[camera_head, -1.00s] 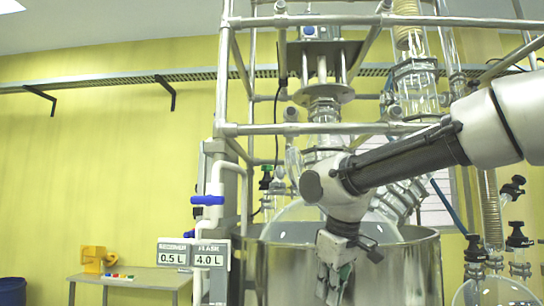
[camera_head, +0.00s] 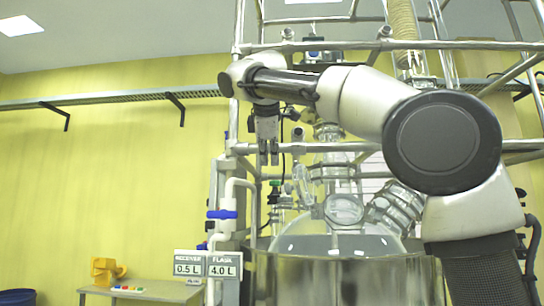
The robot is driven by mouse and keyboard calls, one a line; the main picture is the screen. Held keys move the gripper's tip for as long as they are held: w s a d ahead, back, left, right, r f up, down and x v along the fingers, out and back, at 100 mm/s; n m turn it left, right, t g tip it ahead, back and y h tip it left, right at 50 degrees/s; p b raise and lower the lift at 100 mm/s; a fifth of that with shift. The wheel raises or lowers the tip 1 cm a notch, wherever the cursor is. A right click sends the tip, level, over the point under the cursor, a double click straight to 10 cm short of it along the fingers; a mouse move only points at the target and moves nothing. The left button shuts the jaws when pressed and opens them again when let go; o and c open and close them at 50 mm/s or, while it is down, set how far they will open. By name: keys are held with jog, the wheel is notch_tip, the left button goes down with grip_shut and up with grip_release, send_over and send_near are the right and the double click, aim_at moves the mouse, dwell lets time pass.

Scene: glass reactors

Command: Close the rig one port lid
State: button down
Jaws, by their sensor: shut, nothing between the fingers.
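The glass reactor (camera_head: 335,243) sits in a large steel vessel (camera_head: 345,278), its upper dome and necks showing above the rim. A short round glass port (camera_head: 344,209) faces me at the front of the dome. I cannot tell whether its lid is open or shut. A clear glass piece (camera_head: 303,184) stands tilted just left of the port; it may be the lid. My gripper (camera_head: 268,158) points down, shut and empty, above and left of the port, apart from the glass. My arm covers part of the frame and upper glassware.
Metal frame bars (camera_head: 300,147) cross close to my gripper. A white pipe with a blue valve handle (camera_head: 221,214) stands at left, above signs (camera_head: 205,264) reading 0.5 L and 4.0 L. A side table (camera_head: 150,290) holds a yellow object (camera_head: 105,270). Open room lies left of the frame.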

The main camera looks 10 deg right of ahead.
aim_at(306, 187)
jog(key=x, duration=0.8)
jog(key=s+d, duration=0.1)
jog(key=s+d+r, duration=0.1)
jog(key=d, duration=0.1)
jog(key=shift+s+d+r, duration=0.1)
jog(key=shift+s+r, duration=0.05)
jog(key=shift+s, duration=0.25)
jog(key=shift+d+r, duration=0.1)
